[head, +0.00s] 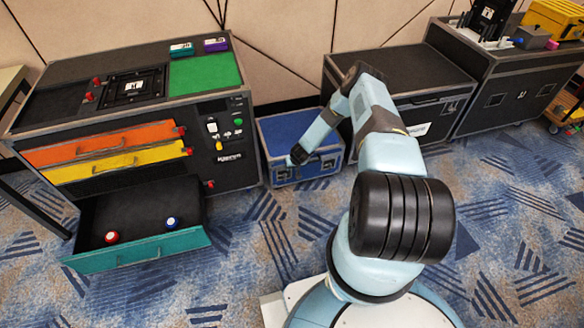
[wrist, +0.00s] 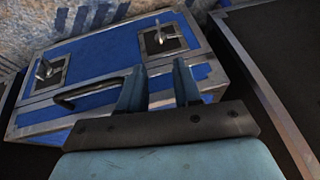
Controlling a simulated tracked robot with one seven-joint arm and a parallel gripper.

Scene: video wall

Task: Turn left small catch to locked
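The small blue case (head: 288,128) with metal edging stands on the floor between the drawer cabinet and a black case. In the wrist view its blue front (wrist: 98,58) carries two catches on dark square plates with metal levers: one at right (wrist: 163,39), one at left (wrist: 48,71). A dark handle (wrist: 90,92) lies between them. My gripper (wrist: 158,87) is open and empty, its fingers apart below the right-hand catch in the picture. Contact cannot be told.
The drawer cabinet (head: 60,108) stands left, its teal bottom drawer (head: 140,252) pulled out with red and blue knobs inside. A large black case (head: 430,75) stands right. Patterned carpet (head: 250,285) is clear in front.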

